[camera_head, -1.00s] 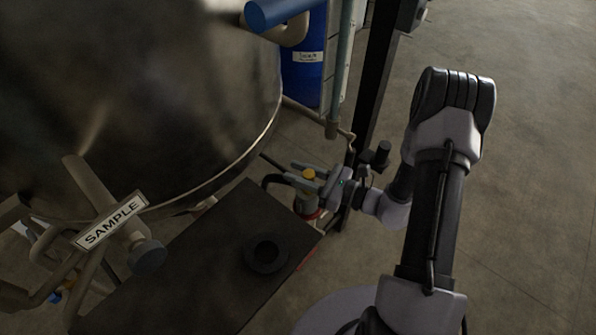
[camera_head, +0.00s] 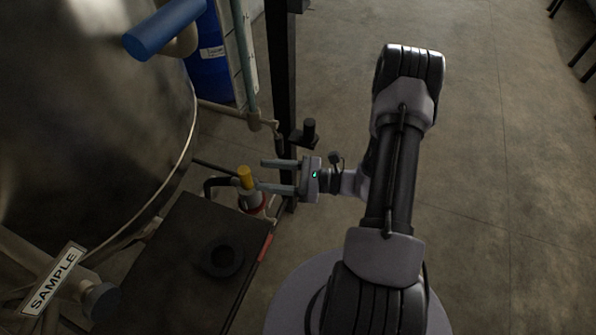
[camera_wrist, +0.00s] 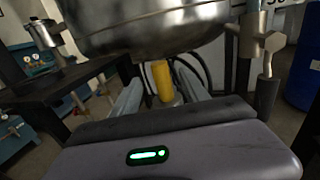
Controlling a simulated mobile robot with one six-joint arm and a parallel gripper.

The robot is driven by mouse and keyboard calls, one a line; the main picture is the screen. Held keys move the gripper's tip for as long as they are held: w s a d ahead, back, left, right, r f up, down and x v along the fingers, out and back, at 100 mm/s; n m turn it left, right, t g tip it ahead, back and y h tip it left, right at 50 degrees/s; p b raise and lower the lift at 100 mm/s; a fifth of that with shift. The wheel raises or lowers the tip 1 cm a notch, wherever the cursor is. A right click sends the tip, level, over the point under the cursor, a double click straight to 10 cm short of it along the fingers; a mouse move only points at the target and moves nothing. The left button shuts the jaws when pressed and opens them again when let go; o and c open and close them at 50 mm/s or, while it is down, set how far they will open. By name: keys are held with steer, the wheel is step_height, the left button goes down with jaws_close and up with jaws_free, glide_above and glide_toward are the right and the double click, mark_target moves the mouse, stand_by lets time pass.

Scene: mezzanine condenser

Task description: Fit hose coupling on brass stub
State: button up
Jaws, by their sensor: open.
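A yellow cylinder (camera_head: 245,177) stands upright on a grey fitting (camera_head: 249,199) with a red ring around its lower part. A black hose (camera_head: 212,184) curves in from the left beside it. I cannot tell which piece is the coupling and which the brass stub. My gripper (camera_head: 260,175) points left, open and empty, its tips just right of the yellow cylinder. In the wrist view the yellow cylinder (camera_wrist: 162,80) shows between the two fingers (camera_wrist: 160,88), seemingly beyond their tips. The grey fitting below it is partly hidden by my gripper.
A large metal vessel (camera_head: 80,110) fills the left. A dark table (camera_head: 180,270) bears a black ring (camera_head: 222,260). A dark post (camera_head: 281,90) and a pipe (camera_head: 243,60) stand behind my gripper. A blue drum (camera_head: 208,60) is at the back.

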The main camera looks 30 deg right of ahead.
steer(key=p+v, duration=0.1)
steer(key=v, duration=0.7)
